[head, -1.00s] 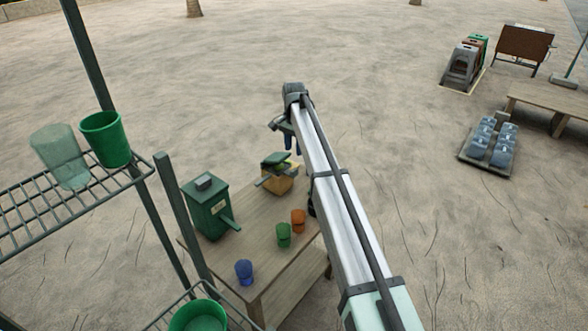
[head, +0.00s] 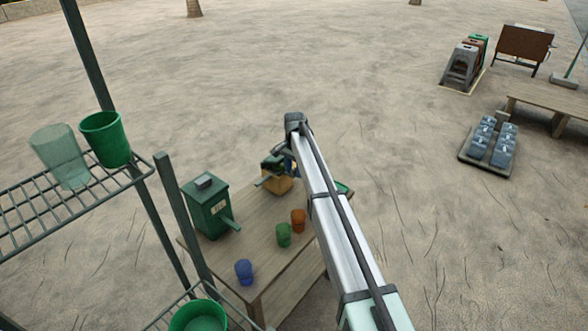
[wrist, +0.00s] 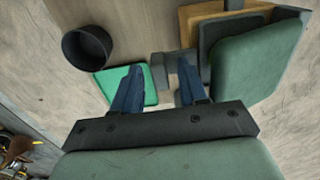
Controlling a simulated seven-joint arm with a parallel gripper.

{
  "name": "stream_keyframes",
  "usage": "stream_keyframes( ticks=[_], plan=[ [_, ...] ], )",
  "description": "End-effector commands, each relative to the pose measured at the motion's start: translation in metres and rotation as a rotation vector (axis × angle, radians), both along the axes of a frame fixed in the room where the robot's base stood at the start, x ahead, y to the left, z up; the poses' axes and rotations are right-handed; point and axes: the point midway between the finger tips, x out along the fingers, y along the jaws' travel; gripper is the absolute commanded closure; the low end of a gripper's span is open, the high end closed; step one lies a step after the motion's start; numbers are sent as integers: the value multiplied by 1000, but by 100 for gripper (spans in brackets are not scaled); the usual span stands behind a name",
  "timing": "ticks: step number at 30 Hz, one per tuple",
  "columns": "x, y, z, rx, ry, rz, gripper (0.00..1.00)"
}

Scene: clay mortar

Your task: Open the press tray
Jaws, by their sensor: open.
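The press (head: 279,185) is a small tan box with dark green parts at the far end of the wooden table. A dark bar sticks out to its left, and my arm hides part of its top. In the wrist view its tan and dark body (wrist: 195,20) is at the upper right, beside a large green slab. A grey block (wrist: 165,66) projects from its left side. My gripper (wrist: 158,76) is open, with its blue fingers on either side of this block's near end. I cannot tell whether they touch it. In the head view my gripper (head: 290,165) is at the press.
A green box with a lever (head: 208,208) stands left of the press. Blue, green and orange cups (head: 298,220) stand nearer on the table. The wrist view shows a dark round cup (wrist: 87,47) and a flat green square (wrist: 148,88). A wire shelf (head: 75,200) is at left.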

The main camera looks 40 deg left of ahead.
Motion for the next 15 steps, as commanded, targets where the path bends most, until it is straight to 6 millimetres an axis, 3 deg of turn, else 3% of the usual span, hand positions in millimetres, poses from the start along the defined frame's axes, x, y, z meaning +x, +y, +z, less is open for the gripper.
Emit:
stream_keyframes(
  ticks=[3,15],
  plan=[
    [0,0,0,0,0,0,59],
    [0,0,0,0,0,0,98]
  ],
)
